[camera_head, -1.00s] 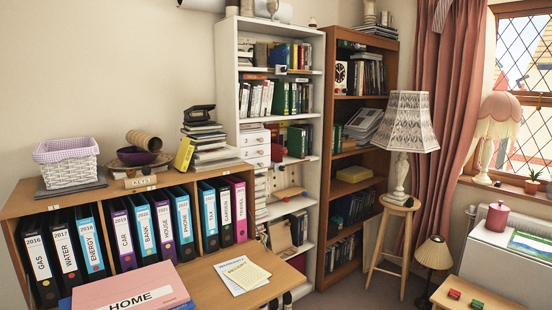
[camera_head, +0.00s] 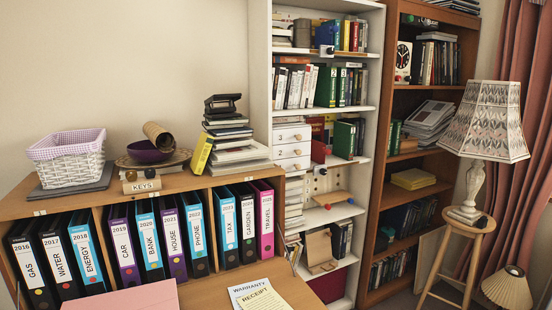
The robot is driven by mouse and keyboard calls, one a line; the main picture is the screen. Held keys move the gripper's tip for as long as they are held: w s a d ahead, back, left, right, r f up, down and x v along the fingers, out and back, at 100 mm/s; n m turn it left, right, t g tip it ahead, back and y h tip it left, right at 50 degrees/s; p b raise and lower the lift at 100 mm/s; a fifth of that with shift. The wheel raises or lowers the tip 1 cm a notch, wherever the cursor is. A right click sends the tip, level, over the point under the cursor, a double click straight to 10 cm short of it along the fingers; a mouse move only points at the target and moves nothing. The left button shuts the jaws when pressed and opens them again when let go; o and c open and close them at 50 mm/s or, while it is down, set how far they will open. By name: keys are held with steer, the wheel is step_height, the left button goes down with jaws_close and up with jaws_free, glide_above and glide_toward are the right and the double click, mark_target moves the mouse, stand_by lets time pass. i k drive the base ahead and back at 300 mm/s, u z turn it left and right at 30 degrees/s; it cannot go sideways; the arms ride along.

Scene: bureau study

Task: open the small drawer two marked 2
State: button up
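A stack of small white drawers (camera_head: 292,149) stands on a middle shelf of the white bookcase (camera_head: 261,60), at its left side. Three drawer fronts show, one above the other, with small knobs. They look shut. Any numbers on them are too small to read, so I cannot tell which one is marked 2. My gripper is not in view.
The wooden bureau (camera_head: 225,291) with several ring binders (camera_head: 121,245) fills the front left. On its top stand a white basket (camera_head: 69,160), a purple bowl (camera_head: 146,153) and a book stack (camera_head: 232,140). A lamp (camera_head: 487,125) stands on a stool (camera_head: 455,247) at right.

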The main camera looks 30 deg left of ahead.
mark_target(301, 148)
steer(key=u, duration=0.6)
steer(key=i, duration=1)
steer(key=u, duration=0.65)
